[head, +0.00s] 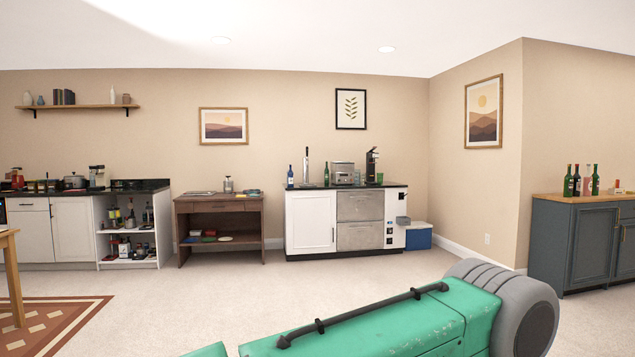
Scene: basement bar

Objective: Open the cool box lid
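The cool box (418,240) is blue with a white lid (418,225). It stands on the floor against the back wall, at the right end of the bar cabinet. The lid lies flat on top and looks closed. The box is small and far off, so its latch or handle cannot be made out. Neither of my grippers is in the head view.
The white and grey bar cabinet (312,222) stands left of the box, with a small holder on its right side. A dark blue-grey cabinet (550,245) with bottles stands at right. The pale carpet (250,290) between is clear. A patterned rug (60,325) and table edge are at left.

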